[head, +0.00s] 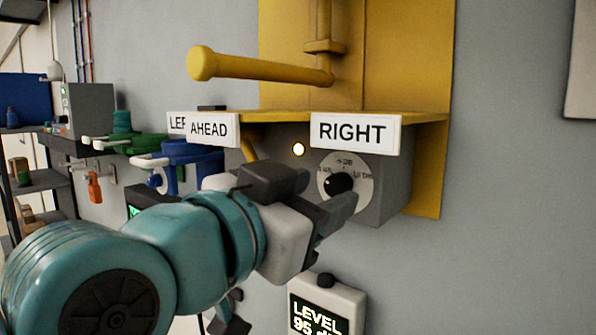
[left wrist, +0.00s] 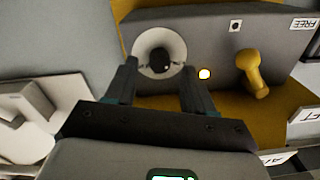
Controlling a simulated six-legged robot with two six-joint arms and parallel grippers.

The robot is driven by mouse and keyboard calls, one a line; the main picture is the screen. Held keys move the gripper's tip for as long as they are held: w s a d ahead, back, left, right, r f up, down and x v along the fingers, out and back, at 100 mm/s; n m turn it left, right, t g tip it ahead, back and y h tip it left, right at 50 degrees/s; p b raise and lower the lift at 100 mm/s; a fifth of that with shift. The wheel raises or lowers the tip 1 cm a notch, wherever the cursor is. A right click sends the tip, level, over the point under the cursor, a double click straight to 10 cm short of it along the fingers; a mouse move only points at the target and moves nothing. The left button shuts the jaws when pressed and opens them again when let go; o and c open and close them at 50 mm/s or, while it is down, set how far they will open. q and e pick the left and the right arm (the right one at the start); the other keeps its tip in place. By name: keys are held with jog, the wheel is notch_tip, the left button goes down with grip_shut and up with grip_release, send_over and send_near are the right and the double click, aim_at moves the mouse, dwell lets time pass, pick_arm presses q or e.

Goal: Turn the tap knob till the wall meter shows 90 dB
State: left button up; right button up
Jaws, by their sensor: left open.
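The tap knob (head: 340,184) is a black knob on a pale round dial, on the front of a grey box under the yellow shelf. It also shows in the left wrist view (left wrist: 160,60). The wall meter (head: 318,316) is a white box low on the wall; its screen reads LEVEL 95 dB, its lower part cut off by the frame. My left gripper (head: 318,192) is open, its dark fingers pointing at the dial. In the left wrist view its fingers (left wrist: 159,76) stand either side of the knob; I cannot tell whether they touch it. My right gripper is not in view.
A lit lamp (head: 298,149) sits left of the dial. Signs reading RIGHT (head: 352,132) and AHEAD (head: 212,130) hang in front of the box. A thick yellow bar (head: 258,68) juts out above. Green and blue valves (head: 185,155) stand on the left.

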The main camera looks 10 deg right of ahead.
pick_arm(q)
jog(key=shift+x, duration=0.9)
grip_shut()
